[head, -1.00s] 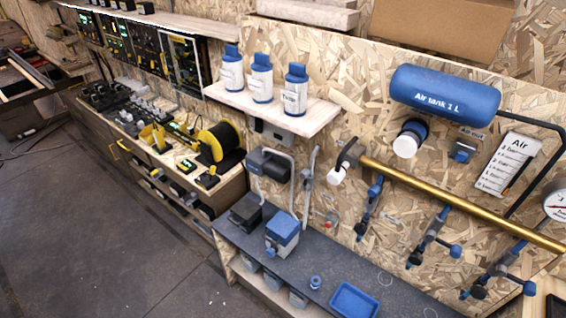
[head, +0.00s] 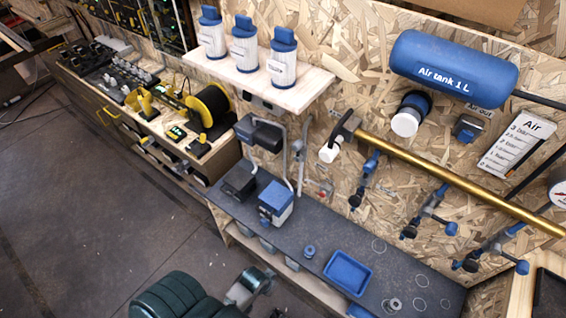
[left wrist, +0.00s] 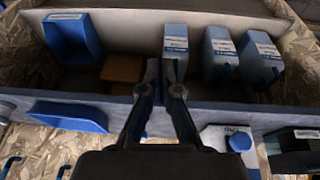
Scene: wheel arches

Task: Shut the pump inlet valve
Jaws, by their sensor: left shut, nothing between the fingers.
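A pump-like unit with a blue lid (head: 276,198) stands on the dark bench, beside a dark box (head: 239,182). Grey pipes (head: 290,150) rise from this area to a grey fitting (head: 265,134) on the wall. I cannot tell which part is the inlet valve. My left gripper (head: 270,280) is low in front of the bench, apart from these parts. In the left wrist view my left gripper (left wrist: 165,68) is shut and empty, in front of the lower shelf. My right gripper is out of view.
A blue tray (head: 348,270) and a small blue knob-like part (head: 309,251) lie on the bench. A brass pipe (head: 440,176) with several blue-handled valves runs right. Grey boxes (left wrist: 221,52) stand on the lower shelf.

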